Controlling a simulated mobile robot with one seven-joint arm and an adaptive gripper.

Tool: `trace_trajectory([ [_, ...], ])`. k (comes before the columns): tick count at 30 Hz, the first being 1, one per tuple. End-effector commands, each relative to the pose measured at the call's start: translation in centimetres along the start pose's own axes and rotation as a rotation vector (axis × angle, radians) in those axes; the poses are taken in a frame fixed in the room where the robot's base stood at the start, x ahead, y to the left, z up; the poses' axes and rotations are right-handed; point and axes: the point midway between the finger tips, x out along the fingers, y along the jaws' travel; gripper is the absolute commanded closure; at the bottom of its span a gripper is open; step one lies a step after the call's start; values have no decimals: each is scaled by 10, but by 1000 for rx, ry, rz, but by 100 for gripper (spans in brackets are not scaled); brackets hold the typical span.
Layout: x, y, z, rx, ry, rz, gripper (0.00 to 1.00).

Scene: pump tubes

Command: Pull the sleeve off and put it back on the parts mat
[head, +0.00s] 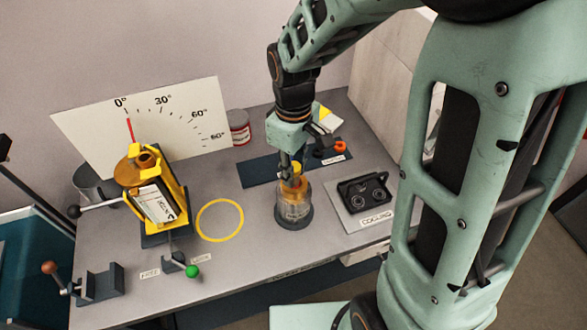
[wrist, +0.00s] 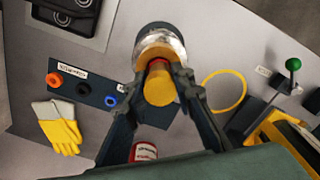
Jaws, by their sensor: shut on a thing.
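A yellow-orange cylindrical sleeve (wrist: 160,88) with a reddish band stands between the fingers of my gripper (wrist: 162,76) in the wrist view. My gripper (head: 292,168) is shut on it, pointing down. In the head view the sleeve (head: 295,184) is at the mouth of a clear and metal cylinder (head: 293,212) with a dark base. The cylinder's rim also shows beyond the fingertips in the wrist view (wrist: 160,42). I cannot tell how far the sleeve sits inside it. The dark blue parts mat (head: 258,173) lies behind the cylinder, partly hidden by my arm.
Orange, black and blue rings (wrist: 82,88) lie on the mat, beside a yellow-white glove (wrist: 58,127). A cooling plate (head: 362,205) is right of the cylinder. A yellow tilting fixture (head: 155,190) and a yellow circle (head: 220,220) are left. A red-white can (head: 239,128) stands behind.

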Motion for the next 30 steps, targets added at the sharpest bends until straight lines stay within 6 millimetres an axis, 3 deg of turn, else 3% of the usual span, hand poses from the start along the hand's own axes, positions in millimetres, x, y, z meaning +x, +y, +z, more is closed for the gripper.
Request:
trace_trajectory([
  [30, -13, 0, 0, 0, 0, 0, 100],
])
